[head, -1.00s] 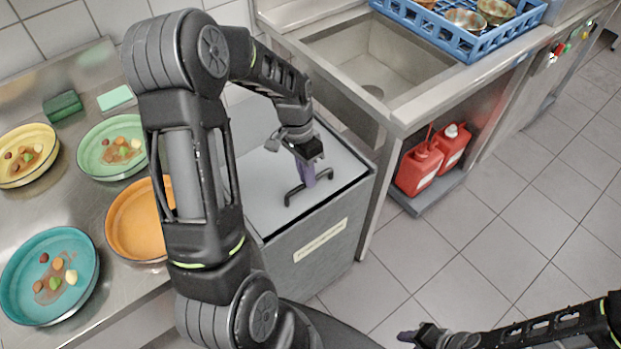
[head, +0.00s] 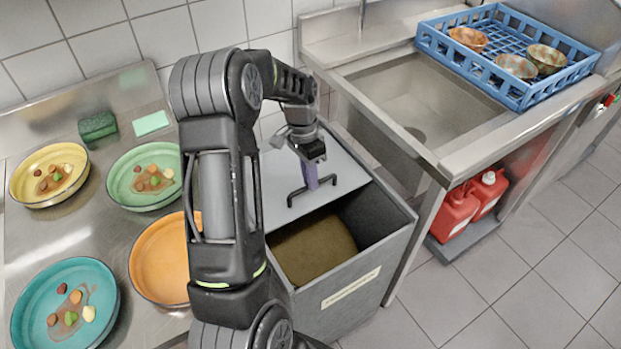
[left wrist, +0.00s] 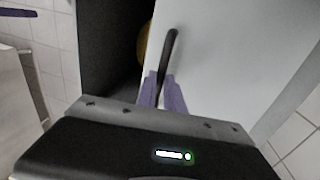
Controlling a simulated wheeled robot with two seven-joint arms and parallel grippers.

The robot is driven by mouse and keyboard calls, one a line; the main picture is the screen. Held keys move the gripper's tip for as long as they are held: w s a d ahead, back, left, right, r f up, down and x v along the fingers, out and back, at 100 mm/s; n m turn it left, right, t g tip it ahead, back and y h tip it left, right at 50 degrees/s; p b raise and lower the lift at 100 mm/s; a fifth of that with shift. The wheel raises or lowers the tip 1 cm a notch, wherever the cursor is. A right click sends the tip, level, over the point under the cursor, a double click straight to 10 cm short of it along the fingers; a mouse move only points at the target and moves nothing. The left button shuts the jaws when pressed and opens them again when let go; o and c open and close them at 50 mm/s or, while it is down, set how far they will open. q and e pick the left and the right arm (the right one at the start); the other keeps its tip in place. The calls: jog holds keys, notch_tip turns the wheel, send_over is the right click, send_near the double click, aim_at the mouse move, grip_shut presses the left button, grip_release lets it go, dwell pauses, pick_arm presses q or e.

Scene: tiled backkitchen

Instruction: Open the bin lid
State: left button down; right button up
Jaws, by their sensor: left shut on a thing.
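The grey bin (head: 352,300) stands between the counter and the sink. Its light grey lid (head: 336,168) covers the back part of the opening. The front part is open and shows brown contents (head: 312,248) inside. A dark handle (head: 297,196) sits near the lid's front edge. My left gripper (head: 311,184) is shut on the handle. In the left wrist view the purple fingers (left wrist: 162,92) are on either side of the dark handle (left wrist: 170,50), with the lid (left wrist: 230,60) beyond. My right gripper is not in view.
At left a steel counter (head: 120,235) holds several plates with food scraps, a green sponge (head: 97,126) and a pale green cloth (head: 151,123). At right are a sink (head: 415,105), a blue rack (head: 480,75) with bowls and red canisters (head: 455,212). Tiled floor is free in front.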

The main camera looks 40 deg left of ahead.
pick_arm(q)
jog(key=c, duration=1.5)
grip_release()
jog(key=shift+o, duration=0.2)
jog(key=shift+r, duration=0.1)
notch_tip(320, 180, up, 8)
jog(key=a, duration=0.1)
jog(key=shift+w+a+f+b, duration=0.15)
jog(key=shift+w+f+b, duration=0.1)
jog(key=shift+b, duration=0.15)
